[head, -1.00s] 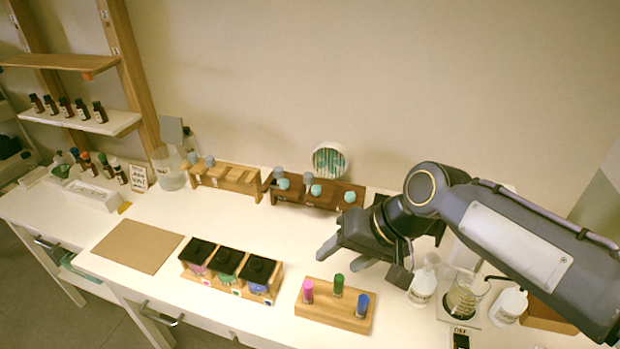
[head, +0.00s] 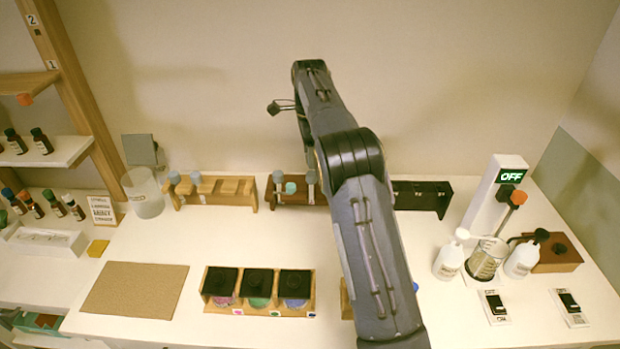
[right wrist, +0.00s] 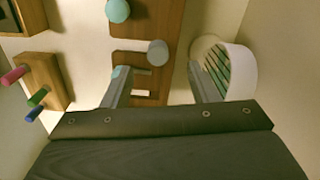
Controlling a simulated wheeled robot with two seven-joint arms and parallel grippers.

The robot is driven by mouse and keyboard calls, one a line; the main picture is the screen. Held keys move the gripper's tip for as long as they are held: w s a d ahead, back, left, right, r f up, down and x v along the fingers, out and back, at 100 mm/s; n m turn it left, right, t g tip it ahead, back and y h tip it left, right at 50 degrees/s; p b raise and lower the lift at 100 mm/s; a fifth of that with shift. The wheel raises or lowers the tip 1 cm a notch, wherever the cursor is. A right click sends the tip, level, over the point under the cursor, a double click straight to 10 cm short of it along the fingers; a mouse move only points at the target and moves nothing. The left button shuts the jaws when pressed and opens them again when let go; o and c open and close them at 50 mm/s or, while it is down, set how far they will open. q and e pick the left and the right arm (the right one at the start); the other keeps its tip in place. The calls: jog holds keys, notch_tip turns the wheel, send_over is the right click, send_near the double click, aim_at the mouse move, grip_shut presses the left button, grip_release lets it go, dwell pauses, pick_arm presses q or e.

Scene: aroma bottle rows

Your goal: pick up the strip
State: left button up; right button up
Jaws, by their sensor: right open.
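Several teal-green strips (right wrist: 216,75) stand in a round white cup (right wrist: 242,75) at the right of the right wrist view. I cannot single out one strip. The cup is hidden behind my right arm in the head view. My right gripper (right wrist: 157,75) is open, with nothing held between its fingers. Its right finger is close to the cup's left side; I cannot tell whether they touch. In the head view the fingers are mostly hidden by my arm. My left gripper is not in view.
A dark wooden rack (head: 283,204) with grey and teal stoppers is near the gripper; a grey stopper (right wrist: 157,52) shows beyond the finger gap. A light rack (head: 225,204), black-lidded jars (head: 258,283), white bottles (head: 449,260) and a beaker (head: 487,259) stand around. The brown mat (head: 135,290) is bare.

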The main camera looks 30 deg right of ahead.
aim_at(311, 174)
jog(key=f, duration=0.4)
jog(key=f+p, duration=0.1)
jog(key=f, duration=0.2)
jog(key=shift+s+d, duration=0.15)
jog(key=shift+s, duration=0.1)
jog(key=shift+c, duration=0.4)
jog(key=c, duration=0.8)
